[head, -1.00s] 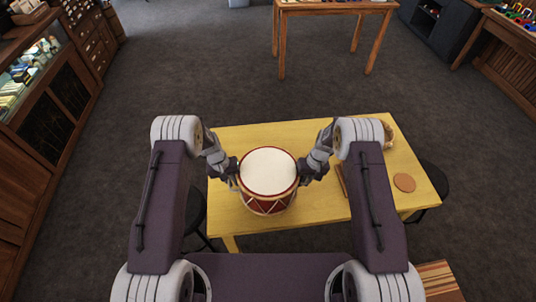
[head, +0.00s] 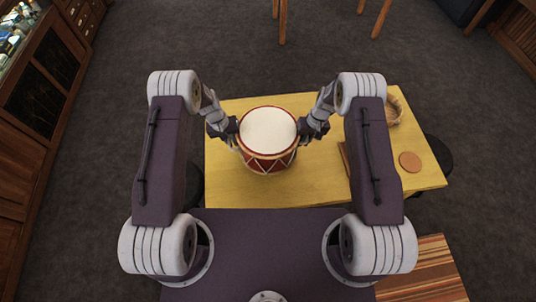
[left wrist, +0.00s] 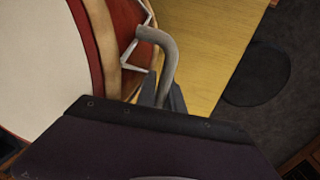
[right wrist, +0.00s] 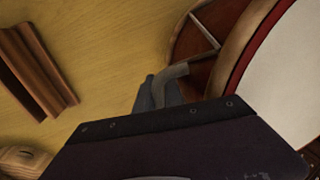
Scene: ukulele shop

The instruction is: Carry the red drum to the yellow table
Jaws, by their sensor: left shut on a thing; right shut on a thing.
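The red drum (head: 267,161) has a white head and white zigzag cords. In the head view it is upright over the yellow table (head: 240,190); I cannot tell whether its base touches the top. My left gripper (head: 235,134) is shut on a grey bent handle (left wrist: 168,65) at the drum's left side. My right gripper (head: 302,134) is shut on the matching handle (right wrist: 165,85) at its right side. The drum's side also shows in the left wrist view (left wrist: 118,45) and the right wrist view (right wrist: 205,45). The drum's underside is hidden.
A brown wooden piece (right wrist: 38,70), a round tan disc (head: 410,162) and a basket (head: 393,110) are on the table's right part. Dark stools (head: 438,155) stand by the table. The table's left front is clear. A striped rug (head: 425,270) lies at lower right.

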